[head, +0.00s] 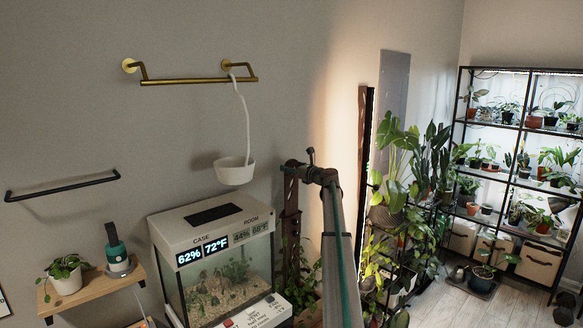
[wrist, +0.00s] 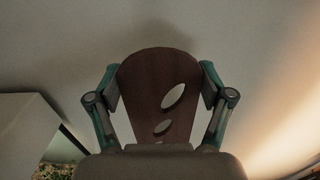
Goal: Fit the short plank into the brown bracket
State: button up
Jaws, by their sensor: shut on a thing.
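A dark brown board with a rounded far end and oval holes, the short plank (wrist: 145,80), stands upright in the middle of the wrist view. My gripper (wrist: 160,90) is shut on its two side edges with teal-backed fingers. The plank's far end points at the bare grey wall. In the head view my arm rises at the middle, and its end is too dark and small to make out the jaws. A dark brown upright piece with holes (head: 290,200) shows just left of it; I cannot tell whether it is the plank. I cannot surely pick out the brown bracket.
A terrarium (head: 215,265) stands left of my arm. A white pot (head: 235,172) hangs from a brass rail (head: 195,80). A small wooden shelf (head: 92,284) holds a plant. A dark brown strip (head: 365,140) and houseplants (head: 395,170) are on the right.

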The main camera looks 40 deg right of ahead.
aim_at(292, 176)
jog(key=shift+f+b, duration=0.6)
jog(key=shift+f, duration=1.35)
jog(key=o, duration=1.5)
jog(key=shift+o, duration=0.2)
jog(key=shift+s, duration=0.15)
jog(key=s+d, duration=0.1)
jog(key=s, duration=1)
jog(key=shift+s, duration=0.35)
